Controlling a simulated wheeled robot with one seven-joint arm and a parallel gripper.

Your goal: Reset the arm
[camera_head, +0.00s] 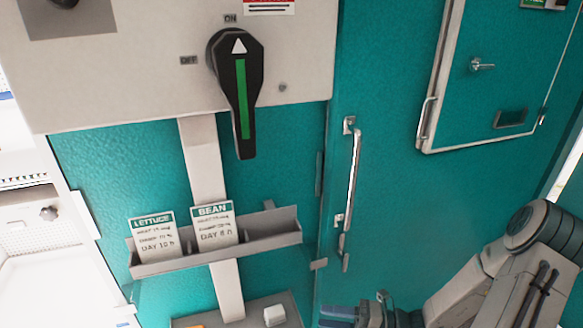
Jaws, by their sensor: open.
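My arm reaches in from the lower right. My gripper (338,317) shows at the bottom edge, partly cut off, with its bluish fingertips pointing left. It is open, and I see nothing between its fingers. It is below the door's long handle and to the right of the lower shelf, apart from the switch above.
A black rotary switch (241,95) with a green stripe has its arrow toward ON. A grey rack (272,235) holds LETTUCE (153,234) and BEAN (214,225) cards. A lower shelf (190,321) holds a white block (274,315). The teal door has a metal handle (353,175).

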